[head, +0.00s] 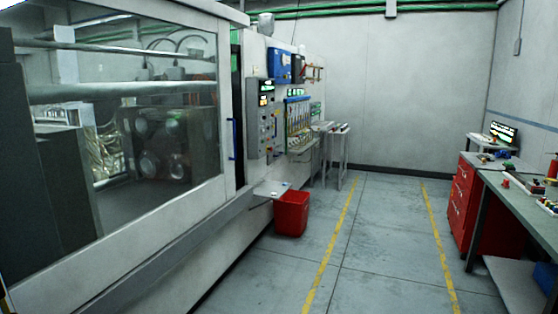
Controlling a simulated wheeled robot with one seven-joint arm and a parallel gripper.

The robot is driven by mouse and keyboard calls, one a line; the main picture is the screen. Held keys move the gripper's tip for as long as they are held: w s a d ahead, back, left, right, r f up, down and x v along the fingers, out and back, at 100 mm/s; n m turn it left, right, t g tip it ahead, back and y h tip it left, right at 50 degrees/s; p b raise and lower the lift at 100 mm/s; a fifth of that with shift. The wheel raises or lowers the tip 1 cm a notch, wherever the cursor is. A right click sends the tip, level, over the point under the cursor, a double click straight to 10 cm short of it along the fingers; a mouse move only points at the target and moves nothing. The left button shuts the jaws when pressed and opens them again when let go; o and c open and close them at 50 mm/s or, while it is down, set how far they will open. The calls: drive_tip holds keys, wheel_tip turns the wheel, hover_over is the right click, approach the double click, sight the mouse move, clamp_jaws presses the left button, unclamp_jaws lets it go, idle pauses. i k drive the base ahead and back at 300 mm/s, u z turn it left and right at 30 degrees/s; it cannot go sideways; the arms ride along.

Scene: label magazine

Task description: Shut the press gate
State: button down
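The press gate (222,80) is the large pale sliding panel with a wide window on the left of the head view. A blue upright handle (232,139) is on its right edge. A narrow dark upright gap (239,110) shows between that edge and the machine's control side. Through the window, the dark press parts (165,145) and metal bars are visible. The gate's left end is out of the picture. My gripper is not in view.
A grey control panel (265,118) stands just right of the gap. A small shelf (271,189) juts out below, over a red bin (291,214) on the floor. A workbench (520,187) with red drawers (465,200) is at right. The floor between yellow lines (331,250) is clear.

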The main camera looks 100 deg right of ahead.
sight(64, 286)
drive_tip(key=z, duration=3.4)
drive_tip(key=i, duration=3.9)
drive_tip(key=u, duration=3)
